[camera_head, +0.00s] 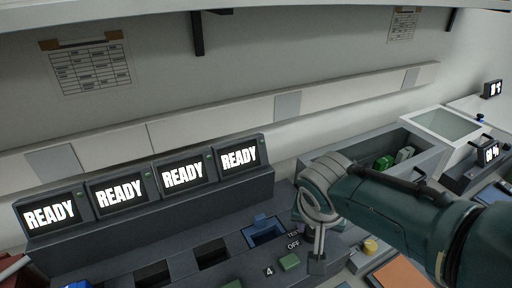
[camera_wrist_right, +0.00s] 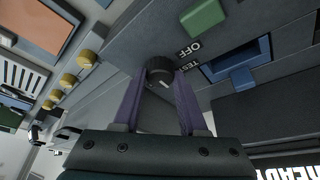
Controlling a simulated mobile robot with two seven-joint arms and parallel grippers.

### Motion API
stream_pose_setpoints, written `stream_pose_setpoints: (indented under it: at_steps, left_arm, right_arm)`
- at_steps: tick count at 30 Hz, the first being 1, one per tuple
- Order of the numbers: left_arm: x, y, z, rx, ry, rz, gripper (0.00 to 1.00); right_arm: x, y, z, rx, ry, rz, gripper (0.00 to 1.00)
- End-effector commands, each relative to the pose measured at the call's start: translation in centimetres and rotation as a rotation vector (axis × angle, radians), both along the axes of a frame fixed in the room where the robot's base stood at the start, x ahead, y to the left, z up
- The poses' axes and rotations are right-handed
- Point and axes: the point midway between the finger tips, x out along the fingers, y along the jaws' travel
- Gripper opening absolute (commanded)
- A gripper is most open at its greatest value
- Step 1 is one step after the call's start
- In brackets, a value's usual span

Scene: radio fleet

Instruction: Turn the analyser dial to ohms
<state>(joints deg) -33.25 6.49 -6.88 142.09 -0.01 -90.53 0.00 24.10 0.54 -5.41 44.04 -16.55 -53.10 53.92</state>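A round black dial (camera_wrist_right: 160,71) with a pale mark on its face sits on the dark panel (camera_wrist_right: 128,40). The labels OFF and TEST are printed close beside it; no ohms label can be read. My right gripper (camera_wrist_right: 161,76) has one purple finger on each side of the dial, with both tips against its rim, and it looks shut on it. In the head view my right gripper (camera_head: 318,262) is down at the panel, right of the OFF and TEST labels, and the dial is not clearly visible there. My left gripper is not in view.
A green button (camera_head: 289,262) and a blue-lined slot (camera_head: 264,230) lie close beside the dial. Several READY screens (camera_head: 182,174) stand at the left. A grey bin (camera_head: 418,148) with green and white items is behind my right arm. Yellow knobs (camera_wrist_right: 86,58) are on a nearby unit.

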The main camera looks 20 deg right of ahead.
Motion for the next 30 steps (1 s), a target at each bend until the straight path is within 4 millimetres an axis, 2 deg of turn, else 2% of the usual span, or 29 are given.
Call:
stream_pose_setpoints:
  at_steps: [1, 8, 17, 20, 23, 30]
  left_arm:
    - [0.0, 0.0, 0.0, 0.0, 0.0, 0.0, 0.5]
    - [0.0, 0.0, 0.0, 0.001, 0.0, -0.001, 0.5]
    - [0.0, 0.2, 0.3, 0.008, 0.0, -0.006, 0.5]
    - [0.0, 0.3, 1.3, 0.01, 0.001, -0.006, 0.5]
    - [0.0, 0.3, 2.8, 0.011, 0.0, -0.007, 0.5]
    - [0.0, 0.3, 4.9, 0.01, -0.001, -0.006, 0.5]
  right_arm:
    - [0.0, 0.0, 0.0, 0.0, 0.0, 0.0, 0.46]
    - [0.0, 0.0, 0.0, 0.0, 0.0, 0.001, 0.72]
    - [-0.1, 0.0, 0.3, 0.0, 0.0, 0.001, 0.72]
    - [-0.4, 0.3, 1.4, 0.001, 0.0, 0.001, 0.72]
    - [-0.9, 0.7, 3.3, 0.001, 0.0, 0.0, 0.72]
    - [-2.1, 1.8, 7.1, 0.001, -0.001, 0.002, 0.72]
